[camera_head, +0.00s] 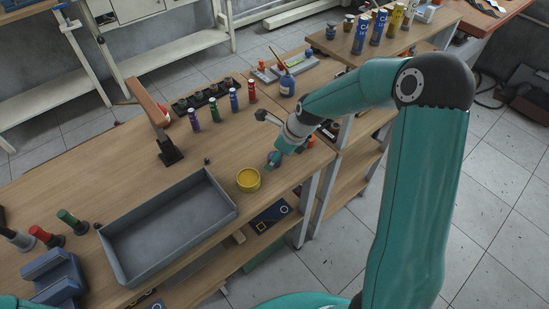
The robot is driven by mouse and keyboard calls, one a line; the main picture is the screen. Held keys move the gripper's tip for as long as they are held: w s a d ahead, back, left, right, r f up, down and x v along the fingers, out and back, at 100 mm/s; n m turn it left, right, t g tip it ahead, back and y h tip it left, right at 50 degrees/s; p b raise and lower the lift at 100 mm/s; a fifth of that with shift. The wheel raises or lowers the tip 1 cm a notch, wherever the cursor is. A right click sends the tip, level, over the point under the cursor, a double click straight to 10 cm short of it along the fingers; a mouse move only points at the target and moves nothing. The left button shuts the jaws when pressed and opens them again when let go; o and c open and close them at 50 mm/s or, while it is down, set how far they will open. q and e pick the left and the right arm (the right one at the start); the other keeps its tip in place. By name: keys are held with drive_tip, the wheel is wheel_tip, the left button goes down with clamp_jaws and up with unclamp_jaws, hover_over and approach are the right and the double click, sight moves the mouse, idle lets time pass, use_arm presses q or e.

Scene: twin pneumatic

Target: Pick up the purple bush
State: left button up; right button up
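A small purple cylinder (194,119), which I take to be the purple bush, stands upright on the wooden bench. My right arm reaches in from the right over the bench. Its gripper (274,160) is right of and nearer than the purple cylinder, clear of it, beside a yellow round container (248,180). The fingers are too small to tell whether they are open. My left gripper is not in view.
A grey open tray (230,209) lies at the bench's front. A brown upright post on a black base (169,153) stands left of the purple cylinder. A black rack (222,88) is behind the row. A blue bottle (287,84) stands farther right. Bare bench lies before the row.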

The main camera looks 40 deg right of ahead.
clamp_jaws()
idle(0.4)
